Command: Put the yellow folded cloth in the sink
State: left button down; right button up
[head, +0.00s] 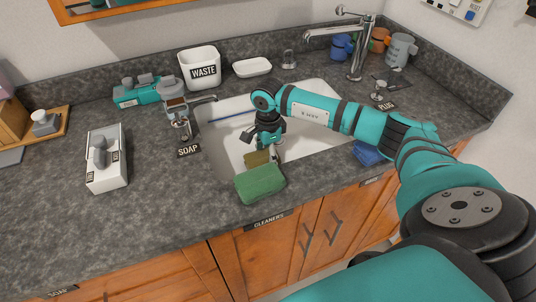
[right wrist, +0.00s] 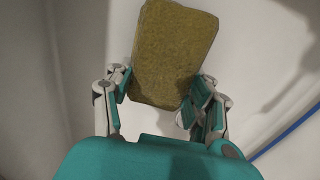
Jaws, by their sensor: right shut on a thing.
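The yellow folded cloth (right wrist: 172,52) sits between the fingers of my right gripper (right wrist: 158,98), which is shut on it. In the head view the cloth (head: 257,158) shows as a small olive-yellow patch just beyond the green sponge. My right gripper (head: 264,143) points down over the white sink (head: 228,138), near its front side. White basin surfaces surround the cloth in the right wrist view. I cannot tell whether the cloth touches the basin floor. My left gripper is not in view.
A green sponge (head: 260,183) lies at the sink's front edge. A soap dispenser (head: 176,108) stands left of the sink, and a tap (head: 358,55) rises at the back right. A blue item (head: 368,153) lies right of the sink.

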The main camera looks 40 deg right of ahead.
aim_at(268, 154)
jog(key=o, duration=1)
jog(key=shift+f, duration=0.1)
notch_tip(268, 154, up, 12)
jog(key=shift+r, duration=0.2)
